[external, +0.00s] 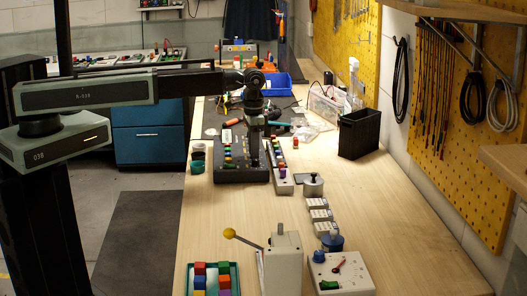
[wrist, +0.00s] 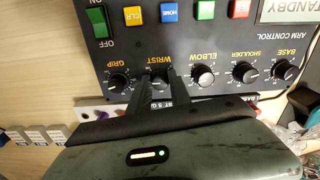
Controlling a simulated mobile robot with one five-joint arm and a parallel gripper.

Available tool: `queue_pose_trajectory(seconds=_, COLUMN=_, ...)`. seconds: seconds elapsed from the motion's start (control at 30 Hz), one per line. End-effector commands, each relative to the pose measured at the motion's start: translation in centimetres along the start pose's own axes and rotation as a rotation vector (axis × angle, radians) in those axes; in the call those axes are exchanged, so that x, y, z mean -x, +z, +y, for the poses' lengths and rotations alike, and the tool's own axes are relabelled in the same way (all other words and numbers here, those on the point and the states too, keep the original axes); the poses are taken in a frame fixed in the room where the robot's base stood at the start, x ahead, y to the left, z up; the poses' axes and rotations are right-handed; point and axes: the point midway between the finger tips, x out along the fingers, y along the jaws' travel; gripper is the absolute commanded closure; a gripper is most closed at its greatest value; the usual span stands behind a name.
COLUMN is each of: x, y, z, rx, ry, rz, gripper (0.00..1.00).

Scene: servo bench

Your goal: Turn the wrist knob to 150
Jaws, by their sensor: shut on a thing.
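The black control panel (external: 240,173) lies on the bench under my arm in the external view. In the wrist view, the panel (wrist: 128,38) appears upside down, with a row of round knobs. The wrist knob (wrist: 158,84) is the second from the left, by the WRIST label. My gripper (wrist: 158,73) is shut on this knob, one dark finger on each side. The fingers hide part of its dial, and I cannot read its setting. My gripper also shows in the external view (external: 254,164), pointing down at the panel.
The grip knob (wrist: 119,82) and elbow knob (wrist: 203,76) flank the wrist knob closely. A green switch (wrist: 97,22) and coloured buttons line the panel. A strip with coloured knobs (external: 283,182) lies beside the panel. The bench right of the small white boxes (external: 319,214) is clear.

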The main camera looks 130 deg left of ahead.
Motion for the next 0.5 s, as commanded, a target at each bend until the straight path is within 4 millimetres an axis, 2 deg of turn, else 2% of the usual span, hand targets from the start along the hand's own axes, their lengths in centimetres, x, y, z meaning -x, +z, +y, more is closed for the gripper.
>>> queue_pose_trajectory(seconds=0.5, x=-0.01, y=0.01, z=0.01, rx=0.048, ry=0.0, rz=0.0, gripper=1.0)
